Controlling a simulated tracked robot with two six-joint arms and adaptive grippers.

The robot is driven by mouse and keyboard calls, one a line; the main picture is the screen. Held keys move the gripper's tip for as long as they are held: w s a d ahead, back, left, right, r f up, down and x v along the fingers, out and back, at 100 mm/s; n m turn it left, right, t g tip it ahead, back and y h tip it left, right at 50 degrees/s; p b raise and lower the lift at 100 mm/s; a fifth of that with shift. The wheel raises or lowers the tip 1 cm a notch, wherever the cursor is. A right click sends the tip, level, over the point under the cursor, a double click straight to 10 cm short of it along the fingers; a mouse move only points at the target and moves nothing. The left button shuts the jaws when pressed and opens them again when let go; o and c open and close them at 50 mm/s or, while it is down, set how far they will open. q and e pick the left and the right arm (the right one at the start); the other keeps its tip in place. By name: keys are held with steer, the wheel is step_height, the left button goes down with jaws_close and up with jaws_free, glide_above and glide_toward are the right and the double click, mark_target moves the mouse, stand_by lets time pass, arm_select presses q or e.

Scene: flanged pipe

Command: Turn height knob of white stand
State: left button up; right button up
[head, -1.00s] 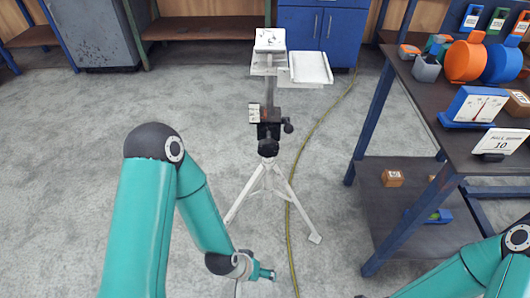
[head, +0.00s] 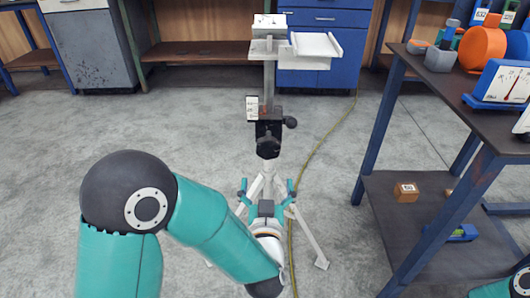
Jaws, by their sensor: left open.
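The white stand (head: 310,248) is a tripod with splayed legs, a grey upright post and a white tray (head: 316,46) at its top. A black clamp block (head: 268,112) sits at mid-post with a small white label beside it. A black round knob (head: 290,122) sticks out at the block's right, and a larger black knob (head: 268,147) faces me at its front. My left gripper (head: 267,188) is open, its fingers spread on either side of the tripod's upper part in the picture, below the knobs. Whether it touches the stand I cannot tell. My right gripper is out of view.
A dark workbench (head: 440,75) with a lower shelf stands at the right, bearing gauges and orange and blue reels. A yellow cable (head: 322,142) runs along the floor right of the stand. Blue cabinets (head: 325,62) stand behind. Floor left of the stand is clear.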

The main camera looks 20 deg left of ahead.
mark_target(268, 153)
arm_select(q)
steer(key=b+x, duration=0.2)
steer(key=x, duration=1.1)
steer(key=shift+f, duration=0.15)
steer(key=c, duration=1.1)
steer(key=shift+a, duration=0.4)
steer(key=shift+c, duration=0.2)
steer(key=shift+d, duration=0.3)
